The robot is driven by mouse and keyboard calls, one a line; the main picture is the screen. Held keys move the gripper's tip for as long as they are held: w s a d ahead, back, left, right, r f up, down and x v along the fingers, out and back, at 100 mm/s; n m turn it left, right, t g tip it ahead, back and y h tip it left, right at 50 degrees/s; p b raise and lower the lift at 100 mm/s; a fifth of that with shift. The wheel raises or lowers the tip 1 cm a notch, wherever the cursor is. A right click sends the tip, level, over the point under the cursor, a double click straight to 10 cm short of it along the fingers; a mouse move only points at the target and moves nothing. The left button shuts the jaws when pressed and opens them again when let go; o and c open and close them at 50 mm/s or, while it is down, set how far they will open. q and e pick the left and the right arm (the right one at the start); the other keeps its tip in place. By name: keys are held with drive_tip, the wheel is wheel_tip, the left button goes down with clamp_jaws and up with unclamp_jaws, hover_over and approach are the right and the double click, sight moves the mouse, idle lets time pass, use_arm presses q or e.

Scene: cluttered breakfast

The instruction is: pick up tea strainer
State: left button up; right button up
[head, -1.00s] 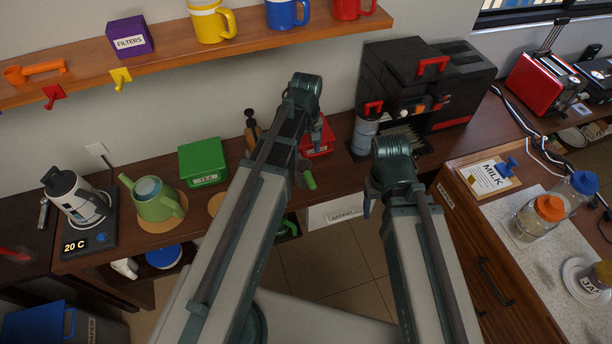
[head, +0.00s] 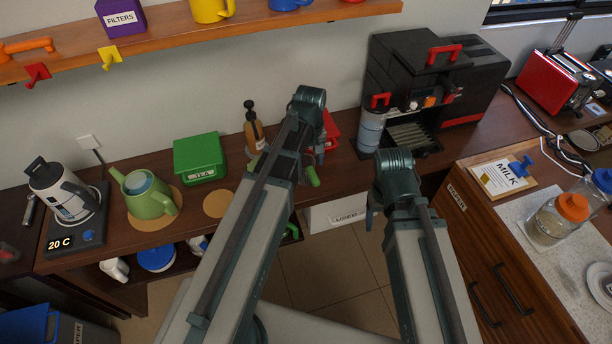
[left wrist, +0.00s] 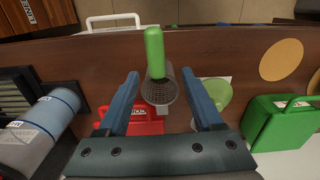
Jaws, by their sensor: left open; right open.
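The tea strainer has a green handle (left wrist: 155,52) and a grey mesh basket (left wrist: 160,92). In the left wrist view it lies between the two blue fingers of my open left gripper (left wrist: 160,75), with the fingers apart from it. In the head view the strainer's green handle (head: 313,177) shows just beside my left gripper (head: 318,152), and its basket is mostly hidden by my arm. My right gripper (head: 371,212) is open and empty, to the right, near the counter's front edge.
A red box (head: 332,128) stands behind the strainer. A green tea box (head: 199,158), a brown bottle (head: 254,128) and a green teapot (head: 148,193) stand to the left. A black coffee machine (head: 425,70) with a grey canister (head: 370,130) stands to the right.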

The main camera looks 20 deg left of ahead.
sight(311, 171)
use_arm(q)
drive_tip(key=f+b, duration=0.4)
drive_tip(key=f, duration=0.1)
drive_tip(key=shift+d+b, duration=0.3)
clamp_jaws()
idle(1.1)
